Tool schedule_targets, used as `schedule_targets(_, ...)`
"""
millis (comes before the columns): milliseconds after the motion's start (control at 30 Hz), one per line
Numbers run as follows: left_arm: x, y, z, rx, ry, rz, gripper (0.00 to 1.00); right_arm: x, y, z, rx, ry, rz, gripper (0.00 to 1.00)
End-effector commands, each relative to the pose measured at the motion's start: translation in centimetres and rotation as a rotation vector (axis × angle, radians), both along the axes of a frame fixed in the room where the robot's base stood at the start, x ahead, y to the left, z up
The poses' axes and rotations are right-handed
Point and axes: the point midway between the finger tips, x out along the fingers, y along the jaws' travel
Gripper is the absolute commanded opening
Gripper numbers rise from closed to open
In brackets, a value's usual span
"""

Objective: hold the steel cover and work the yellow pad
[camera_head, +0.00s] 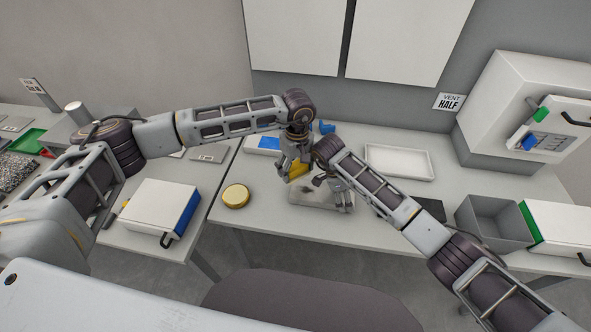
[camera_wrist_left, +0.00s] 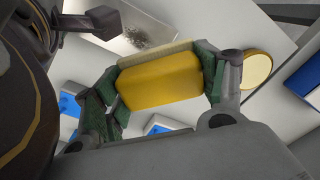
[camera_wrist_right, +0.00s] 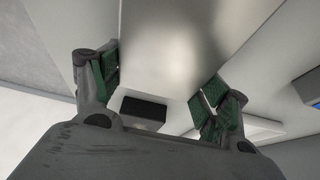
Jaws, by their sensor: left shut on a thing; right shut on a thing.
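The yellow pad (camera_head: 297,171) is in my left gripper (camera_head: 291,166), above the steel cover's back edge. In the left wrist view the pad (camera_wrist_left: 160,84) is a rounded yellow block with a beige layer along its far side, between green-lined fingers. The steel cover (camera_head: 313,198) lies on the table's middle. In the left wrist view the cover (camera_wrist_left: 118,38) carries a dark speckled patch. My right gripper (camera_head: 341,203) is shut on the cover's right part. In the right wrist view the cover (camera_wrist_right: 168,45) is a smooth grey sheet between the fingers. Whether the pad touches it is unclear.
A round yellow-topped tin (camera_head: 236,195) stands left of the cover. A white tray (camera_head: 398,177) lies behind right, and a dark flat block (camera_head: 431,209) to the right. A grey bin (camera_head: 497,222) stands farther right.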

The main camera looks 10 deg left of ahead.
Motion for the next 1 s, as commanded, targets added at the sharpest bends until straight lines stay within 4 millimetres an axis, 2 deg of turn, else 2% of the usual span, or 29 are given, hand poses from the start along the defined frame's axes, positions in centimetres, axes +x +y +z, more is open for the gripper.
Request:
schedule_targets(333,0.0,0.0,1.6,0.000,-0.001,-0.001,0.52,0.0,0.0,0.1,0.001,-0.001,0.000,0.52)
schedule_targets(1000,-0.3,0.0,1.1,-0.001,-0.001,0.000,0.52,0.0,0.0,0.1,0.001,-0.001,0.000,0.52)
